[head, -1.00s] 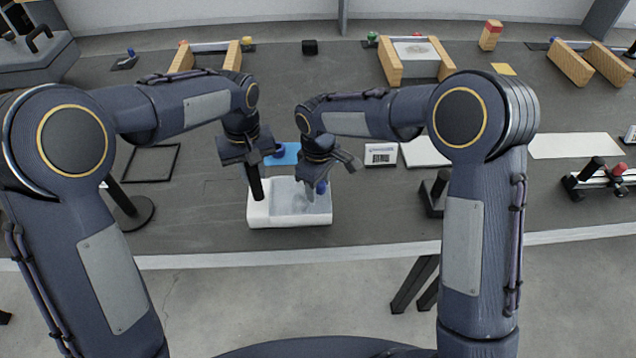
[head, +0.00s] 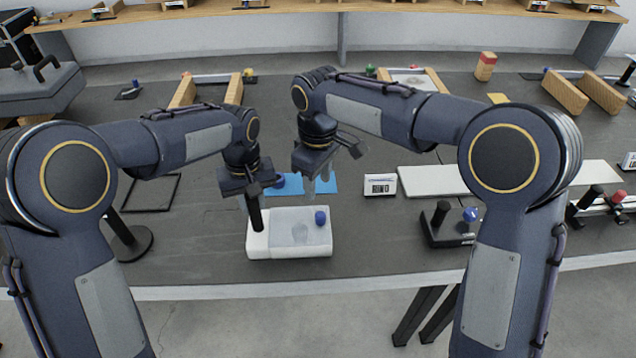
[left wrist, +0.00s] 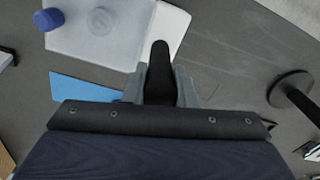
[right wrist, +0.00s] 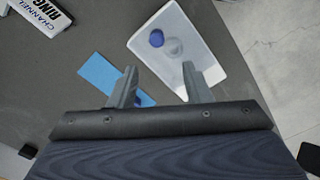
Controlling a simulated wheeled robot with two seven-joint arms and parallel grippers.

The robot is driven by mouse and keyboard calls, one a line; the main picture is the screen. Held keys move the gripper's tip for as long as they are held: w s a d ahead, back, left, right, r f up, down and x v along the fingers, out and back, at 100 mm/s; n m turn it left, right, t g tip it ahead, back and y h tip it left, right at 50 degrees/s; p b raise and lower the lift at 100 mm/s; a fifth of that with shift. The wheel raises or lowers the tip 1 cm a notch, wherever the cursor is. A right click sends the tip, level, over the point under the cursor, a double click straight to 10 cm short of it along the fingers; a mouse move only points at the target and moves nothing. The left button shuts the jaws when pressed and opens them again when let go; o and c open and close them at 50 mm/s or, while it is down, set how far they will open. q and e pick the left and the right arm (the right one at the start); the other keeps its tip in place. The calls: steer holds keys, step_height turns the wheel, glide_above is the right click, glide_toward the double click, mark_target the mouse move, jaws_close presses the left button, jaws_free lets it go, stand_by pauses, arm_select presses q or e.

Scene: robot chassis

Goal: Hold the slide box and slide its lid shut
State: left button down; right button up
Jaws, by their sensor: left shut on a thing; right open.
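The slide box (head: 290,251) is white and lies on the dark table in the head view. Its translucent lid (head: 300,232) covers the part right of the black upright handle (head: 256,216). A blue knob (head: 320,218) sits at the lid's right end. My left gripper (head: 252,196) is shut on the black handle (left wrist: 160,62), which shows between its fingers in the left wrist view. My right gripper (head: 318,188) is open and empty, above and behind the box. In the right wrist view, the knob (right wrist: 156,38) lies beyond its spread fingers (right wrist: 160,85), apart from them.
A blue card (head: 312,184) lies behind the box. A small label stand (head: 380,185) and a black fixture (head: 447,232) are to the right. A round-based stand (head: 130,242) is at left. The table's front edge is close to the box.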

arm_select(q)
steer(key=shift+s+f, duration=0.15)
steer(key=shift+f, duration=0.15)
steer(key=c, duration=1.5)
jaws_free()
steer(key=o, duration=0.4)
steer(key=shift+r, duration=0.15)
steer(key=shift+r, duration=0.1)
